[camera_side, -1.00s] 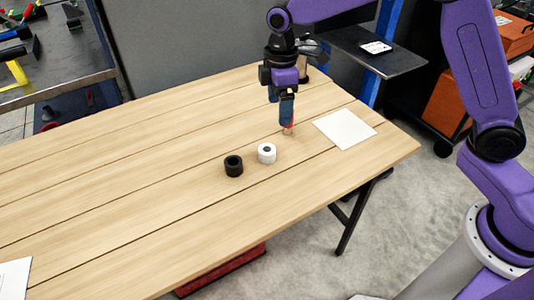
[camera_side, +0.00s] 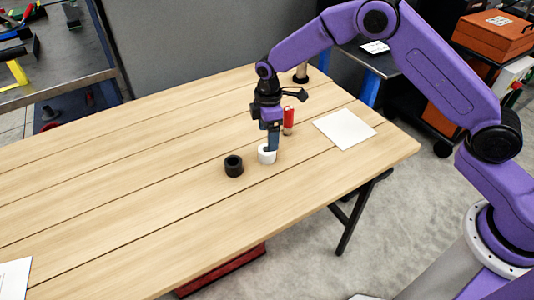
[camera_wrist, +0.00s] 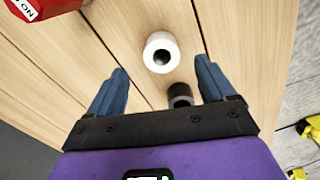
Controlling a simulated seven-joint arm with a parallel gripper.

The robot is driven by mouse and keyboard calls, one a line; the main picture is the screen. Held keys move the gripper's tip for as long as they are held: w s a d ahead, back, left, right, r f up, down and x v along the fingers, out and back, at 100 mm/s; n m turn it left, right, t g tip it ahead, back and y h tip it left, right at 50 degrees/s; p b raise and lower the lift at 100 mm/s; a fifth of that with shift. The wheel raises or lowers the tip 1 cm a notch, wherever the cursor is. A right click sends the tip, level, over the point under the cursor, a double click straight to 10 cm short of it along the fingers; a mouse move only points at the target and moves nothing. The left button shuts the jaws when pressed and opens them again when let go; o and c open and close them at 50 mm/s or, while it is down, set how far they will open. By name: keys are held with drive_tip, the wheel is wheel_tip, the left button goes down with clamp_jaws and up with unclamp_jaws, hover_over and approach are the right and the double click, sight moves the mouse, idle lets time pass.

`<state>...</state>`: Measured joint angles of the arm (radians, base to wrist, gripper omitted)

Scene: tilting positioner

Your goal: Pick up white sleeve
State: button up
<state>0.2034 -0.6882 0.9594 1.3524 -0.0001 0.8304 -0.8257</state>
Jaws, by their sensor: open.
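The white sleeve (camera_side: 265,157) is a short ring with a dark bore, standing upright on the wooden table. In the side view my gripper (camera_side: 271,146) is low at the sleeve, and its fingers cover part of it. In the wrist view the sleeve (camera_wrist: 161,52) lies ahead of my open blue fingers (camera_wrist: 162,82), roughly centred between them and a little beyond their tips.
A black sleeve (camera_side: 233,166) stands left of the white one; it also shows in the wrist view (camera_wrist: 180,95). A white sheet (camera_side: 344,129) lies to the right.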

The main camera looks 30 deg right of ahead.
drive_tip(key=shift+a+f, duration=0.1)
drive_tip(key=shift+f, duration=3.3)
drive_tip(key=c, duration=1.4)
